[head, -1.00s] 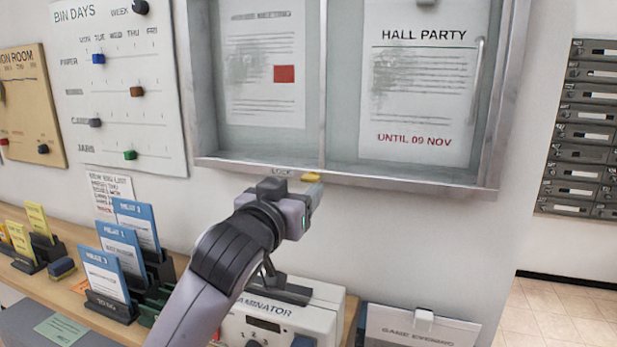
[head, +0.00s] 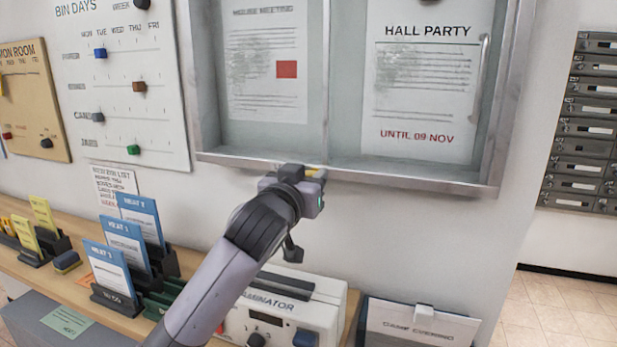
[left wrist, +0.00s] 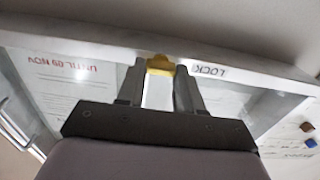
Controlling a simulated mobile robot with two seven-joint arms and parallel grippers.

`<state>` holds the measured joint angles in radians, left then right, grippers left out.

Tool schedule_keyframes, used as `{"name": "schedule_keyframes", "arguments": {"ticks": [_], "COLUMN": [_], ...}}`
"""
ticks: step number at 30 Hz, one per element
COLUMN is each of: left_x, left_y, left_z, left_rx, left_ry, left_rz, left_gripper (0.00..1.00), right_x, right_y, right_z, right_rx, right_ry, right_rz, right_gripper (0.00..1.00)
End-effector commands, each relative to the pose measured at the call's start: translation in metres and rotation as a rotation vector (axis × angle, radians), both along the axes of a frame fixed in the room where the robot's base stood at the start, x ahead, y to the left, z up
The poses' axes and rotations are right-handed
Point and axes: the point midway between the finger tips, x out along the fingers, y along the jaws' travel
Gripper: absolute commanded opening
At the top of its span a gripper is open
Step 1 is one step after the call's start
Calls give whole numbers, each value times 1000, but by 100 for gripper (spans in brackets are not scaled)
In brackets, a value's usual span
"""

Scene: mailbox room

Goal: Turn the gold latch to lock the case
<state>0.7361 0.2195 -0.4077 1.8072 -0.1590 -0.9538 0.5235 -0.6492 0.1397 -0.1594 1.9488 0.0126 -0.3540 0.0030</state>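The case is a metal-framed wall cabinet (head: 420,178) with glass over notices. Its gold latch (left wrist: 160,64) sits on the lower rim beside the word LOCK, upside down in the left wrist view. Contact cannot be told. In the head view the left gripper (head: 318,178) is at the lower rim, its fingertips mostly hidden. My right gripper is not in view.
Below is a shelf with a laminator (head: 285,310), blue-card holders (head: 125,245) and a box with a white card (head: 420,322). A bin-days board (head: 120,85) hangs at left and grey mailboxes (head: 585,125) at right. The wall under the case is clear.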

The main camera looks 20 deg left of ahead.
Motion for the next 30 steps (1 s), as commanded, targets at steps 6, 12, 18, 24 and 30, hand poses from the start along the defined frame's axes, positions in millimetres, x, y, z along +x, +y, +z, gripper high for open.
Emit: {"name": "schedule_keyframes", "arguments": {"ticks": [6,12,18,24,30], "left_x": [0,0,0,0,0], "left_y": [0,0,-1,-1,-2], "left_z": [0,0,0,0,-1], "left_rx": [3,47,163,338,530], "left_ry": [0,-2,-6,-11,-17], "left_rz": [0,0,-1,0,0], "left_gripper": [6,6,6,6,6], "right_x": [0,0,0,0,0], "right_y": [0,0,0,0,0], "right_z": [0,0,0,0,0], "right_rx": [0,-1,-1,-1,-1], "right_ry": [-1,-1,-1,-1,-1], "right_rz": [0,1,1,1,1], "right_gripper": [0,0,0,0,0]}}
